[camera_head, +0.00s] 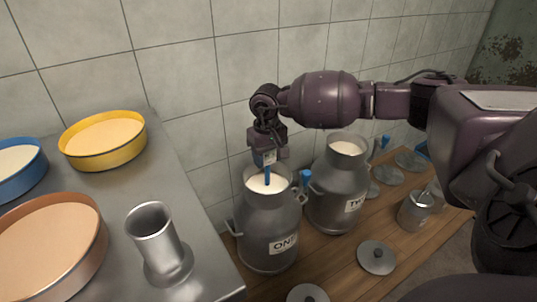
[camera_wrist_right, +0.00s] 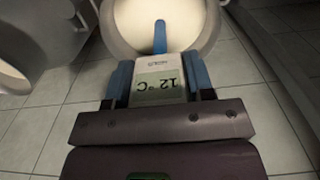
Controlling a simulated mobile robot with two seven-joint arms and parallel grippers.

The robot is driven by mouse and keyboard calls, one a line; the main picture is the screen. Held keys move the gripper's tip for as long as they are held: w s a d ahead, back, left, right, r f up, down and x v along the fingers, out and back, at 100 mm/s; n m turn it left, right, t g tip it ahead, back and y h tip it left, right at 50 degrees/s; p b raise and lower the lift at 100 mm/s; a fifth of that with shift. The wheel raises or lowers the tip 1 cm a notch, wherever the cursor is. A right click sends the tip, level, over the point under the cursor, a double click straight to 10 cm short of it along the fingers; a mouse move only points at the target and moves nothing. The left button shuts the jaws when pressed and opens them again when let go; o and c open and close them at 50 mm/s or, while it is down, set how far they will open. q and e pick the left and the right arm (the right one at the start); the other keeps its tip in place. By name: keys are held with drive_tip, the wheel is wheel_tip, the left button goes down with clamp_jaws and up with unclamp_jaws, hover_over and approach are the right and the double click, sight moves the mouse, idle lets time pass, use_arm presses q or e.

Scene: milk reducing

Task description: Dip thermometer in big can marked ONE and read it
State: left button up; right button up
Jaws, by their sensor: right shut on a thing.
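The big can marked ONE (camera_head: 266,226) stands upright with no lid, and white milk (camera_head: 256,184) shows in its mouth. My right gripper (camera_head: 265,158) is over the can's mouth, shut on the thermometer (camera_head: 267,172). The thermometer's blue probe points down at the milk; its tip seems to be in the milk. In the right wrist view the thermometer's white body (camera_wrist_right: 160,80) sits between the blue fingers. Its display appears upside down there and reads 12 °C. My left gripper is not in view.
The can marked TWO (camera_head: 337,190) stands open with milk, just right of ONE. Yellow (camera_head: 103,158), blue (camera_head: 42,180) and copper (camera_head: 98,250) pans and a metal cylinder (camera_head: 150,225) are on the left counter. A lid (camera_head: 376,258) and a small can (camera_head: 413,213) are at right.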

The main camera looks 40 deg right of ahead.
drive_tip(key=shift+r+p, duration=0.9)
drive_tip(key=shift+r, duration=2.75)
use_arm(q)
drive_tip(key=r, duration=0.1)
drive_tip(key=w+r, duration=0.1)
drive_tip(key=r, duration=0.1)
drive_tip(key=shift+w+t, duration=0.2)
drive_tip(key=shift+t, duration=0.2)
